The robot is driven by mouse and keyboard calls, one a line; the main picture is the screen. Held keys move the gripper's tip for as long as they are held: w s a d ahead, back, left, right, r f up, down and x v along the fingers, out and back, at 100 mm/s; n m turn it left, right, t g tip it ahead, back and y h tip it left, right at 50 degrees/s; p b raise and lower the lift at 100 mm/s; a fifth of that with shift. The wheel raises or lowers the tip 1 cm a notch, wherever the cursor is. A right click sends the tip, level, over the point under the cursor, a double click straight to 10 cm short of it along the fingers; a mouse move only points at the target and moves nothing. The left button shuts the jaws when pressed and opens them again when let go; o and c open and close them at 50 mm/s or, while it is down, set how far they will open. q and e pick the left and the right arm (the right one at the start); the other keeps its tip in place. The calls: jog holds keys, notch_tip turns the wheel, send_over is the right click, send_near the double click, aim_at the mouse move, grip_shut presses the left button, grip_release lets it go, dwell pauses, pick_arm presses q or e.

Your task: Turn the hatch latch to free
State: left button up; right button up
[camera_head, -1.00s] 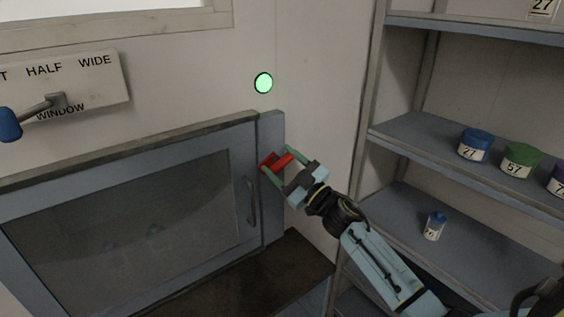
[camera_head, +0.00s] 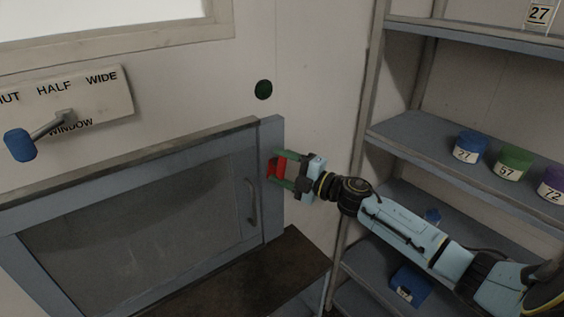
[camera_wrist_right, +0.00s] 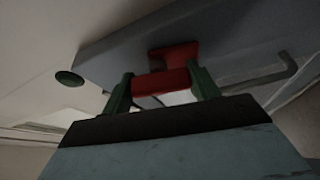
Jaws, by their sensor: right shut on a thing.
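The hatch latch is a red piece (camera_head: 275,168) on the right frame post of the hatch (camera_head: 130,225), which has a grey-blue frame and a dark glass pane. My right gripper (camera_head: 279,170) is shut on the red latch, coming from the right. In the right wrist view the red latch (camera_wrist_right: 165,82) sits between the two green fingers (camera_wrist_right: 160,95). The hatch door looks closed, with its bar handle (camera_head: 251,202) just left of the latch. My left gripper is not in view.
A round dark green lamp (camera_head: 263,90) is on the wall above the latch. A window lever with a blue knob (camera_head: 20,145) is at the left. Shelves (camera_head: 430,140) with lidded jars stand at the right. A dark brown surface (camera_head: 270,270) lies below the hatch.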

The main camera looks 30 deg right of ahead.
jog(key=shift+n+g+p, duration=0.4)
jog(key=shift+n+p, duration=0.25)
jog(key=shift+n, duration=0.45)
jog(key=o, duration=1)
jog(key=shift+s+d+f, duration=0.15)
jog(key=shift+s+d, duration=0.15)
jog(key=shift+s, duration=0.2)
jog(key=shift+b+v, duration=1.55)
jog(key=shift+v, duration=4.6)
